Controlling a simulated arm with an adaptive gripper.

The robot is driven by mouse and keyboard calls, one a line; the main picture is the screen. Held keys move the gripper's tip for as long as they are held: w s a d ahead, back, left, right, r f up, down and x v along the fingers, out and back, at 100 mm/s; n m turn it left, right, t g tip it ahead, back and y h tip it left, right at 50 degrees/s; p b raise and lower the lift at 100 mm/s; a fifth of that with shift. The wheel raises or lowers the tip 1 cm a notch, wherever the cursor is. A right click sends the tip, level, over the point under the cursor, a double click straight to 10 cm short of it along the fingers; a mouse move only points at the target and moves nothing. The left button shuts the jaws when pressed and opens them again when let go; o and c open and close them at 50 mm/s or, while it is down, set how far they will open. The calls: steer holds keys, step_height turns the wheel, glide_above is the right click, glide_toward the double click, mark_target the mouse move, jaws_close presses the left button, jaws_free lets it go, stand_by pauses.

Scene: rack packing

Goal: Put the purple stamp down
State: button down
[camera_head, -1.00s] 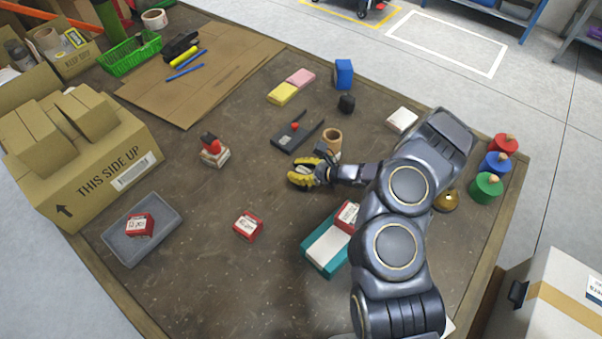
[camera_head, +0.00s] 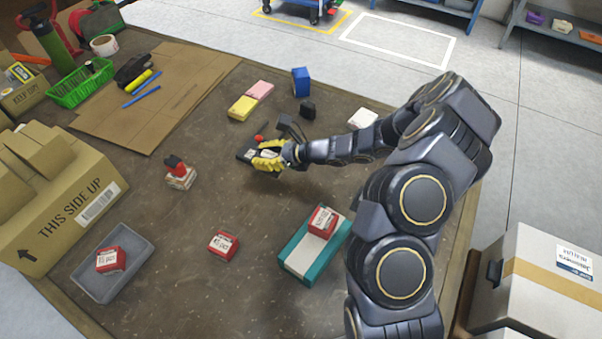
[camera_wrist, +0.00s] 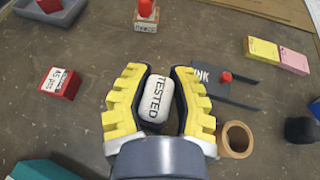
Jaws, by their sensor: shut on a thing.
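My gripper (camera_head: 262,158) has yellow padded fingers and is shut on a stamp (camera_wrist: 158,98). It shows as a rounded white piece marked "TESTED" in the wrist view (camera_wrist: 157,100). My gripper is in the air above the brown worktop (camera_head: 200,215).
A red-topped stamp (camera_head: 178,174) stands left of my gripper. A red box (camera_head: 222,243) and a teal-white box (camera_head: 315,250) lie nearer. A grey tray (camera_head: 140,250) is at front left. A wooden ring (camera_wrist: 235,140) is close to the right finger. Clear worktop lies between them.

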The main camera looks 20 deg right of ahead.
steer(key=d+f+m+t+h, duration=0.2)
steer(key=d+m+t+h, duration=0.55)
steer(key=d, duration=0.95)
steer(key=shift+m+g+h, duration=0.65)
steer(key=shift+m, duration=0.3)
steer(key=shift+s+a+f, duration=0.1)
steer(key=shift+s+f, duration=0.1)
steer(key=shift+f, duration=1.75)
steer(key=shift+s+a+f, duration=0.1)
steer(key=shift+s+f, duration=0.1)
steer(key=shift+f, duration=1.7)
steer(key=shift+f, duration=0.15)
steer(key=c, duration=0.9)
jaws_free()
